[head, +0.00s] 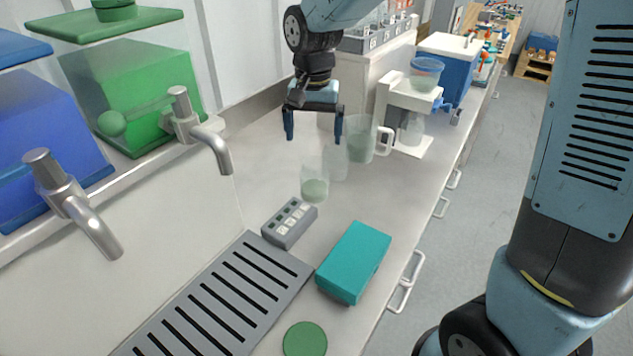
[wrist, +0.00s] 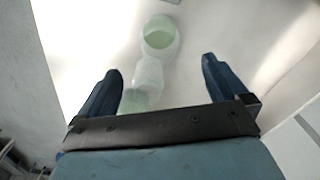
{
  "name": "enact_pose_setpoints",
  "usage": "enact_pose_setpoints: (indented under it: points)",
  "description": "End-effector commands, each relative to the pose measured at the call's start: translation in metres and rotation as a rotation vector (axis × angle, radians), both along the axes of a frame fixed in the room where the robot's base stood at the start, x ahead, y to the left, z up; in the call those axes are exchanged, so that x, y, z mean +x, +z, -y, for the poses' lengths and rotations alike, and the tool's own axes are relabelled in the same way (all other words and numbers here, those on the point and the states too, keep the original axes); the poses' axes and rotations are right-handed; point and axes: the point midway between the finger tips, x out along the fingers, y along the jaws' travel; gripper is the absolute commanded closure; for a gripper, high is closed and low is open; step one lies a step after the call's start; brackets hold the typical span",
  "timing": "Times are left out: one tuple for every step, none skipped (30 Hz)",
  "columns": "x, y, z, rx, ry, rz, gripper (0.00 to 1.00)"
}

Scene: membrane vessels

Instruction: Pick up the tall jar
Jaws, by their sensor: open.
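Three translucent vessels stand close together on the grey counter; I cannot tell for sure which one is called the tall jar. The nearest is a clear vessel with pale green contents (head: 314,189); it also shows in the wrist view (wrist: 160,36). Behind it stands a clear, nearly empty vessel (head: 336,160). Farther back is a larger greenish jug with a white handle (head: 358,140). My gripper (head: 314,137) is open and empty, pointing down above the vessels. In the wrist view, the clear vessel (wrist: 148,74) lies between the fingers; a greenish one (wrist: 133,100) is partly hidden by my gripper.
A grey button box (head: 289,223), a teal box (head: 353,262), a green disc (head: 304,340) and a slotted drain tray (head: 225,300) lie nearer. Metal taps (head: 200,130) jut out at left. A white stand with a blue-rimmed bowl (head: 425,75) is behind the jug.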

Motion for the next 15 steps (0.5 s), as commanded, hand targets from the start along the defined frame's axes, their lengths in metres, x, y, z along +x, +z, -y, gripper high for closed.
enact_pose_setpoints:
  points:
    - [0.0, -0.003, -0.004, -0.002, 0.0, -0.005, 0.0]
    - [0.0, -0.005, -0.005, -0.002, -0.001, -0.007, 0.0]
    - [0.0, -0.008, -0.006, -0.003, -0.002, -0.008, 0.0]
    - [0.0, -0.011, -0.006, -0.004, -0.002, -0.009, 0.0]
    - [0.0, -0.015, -0.006, -0.004, -0.002, -0.01, 0.0]
    - [0.0, -0.021, -0.006, -0.004, -0.002, -0.011, 0.0]
    - [0.0, -0.026, -0.006, -0.005, -0.002, -0.012, 0.0]
    - [0.0, -0.031, -0.006, -0.005, -0.002, -0.011, 0.0]
    - [-0.001, -0.038, -0.006, -0.004, -0.002, -0.011, 0.0]
    - [0.0, -0.043, -0.006, -0.004, -0.002, -0.011, 0.0]
    - [0.0, -0.049, -0.006, -0.004, -0.002, -0.012, 0.0]
    - [-0.001, -0.056, -0.006, -0.005, -0.001, -0.012, 0.0]
    - [-0.001, -0.06, -0.006, -0.004, -0.001, -0.011, 0.0]
    - [-0.001, -0.065, -0.006, -0.004, -0.001, -0.011, 0.0]
    - [0.0, -0.071, -0.006, -0.004, -0.001, -0.011, 0.0]
